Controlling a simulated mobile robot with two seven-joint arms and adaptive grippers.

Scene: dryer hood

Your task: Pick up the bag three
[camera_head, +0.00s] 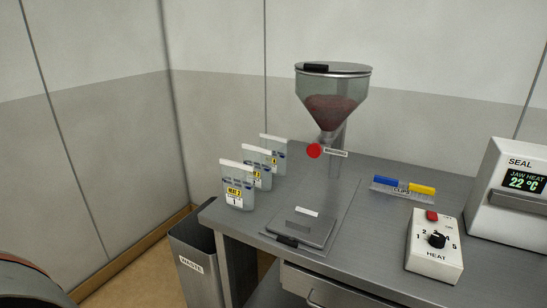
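The front bag (236,187) has a label that seems to read HEAT 3 above a figure 1. The middle bag (259,175) is partly hidden behind it. The rear bag (277,155) is farthest back, and its lower left is covered by the middle bag. I cannot read the figures on the middle and rear labels. Neither of my grippers is in view.
A hopper (332,93) with brown contents and a red knob stands behind a flat scale (301,226). A WASTE bin (196,266) stands left of the bench (340,255).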

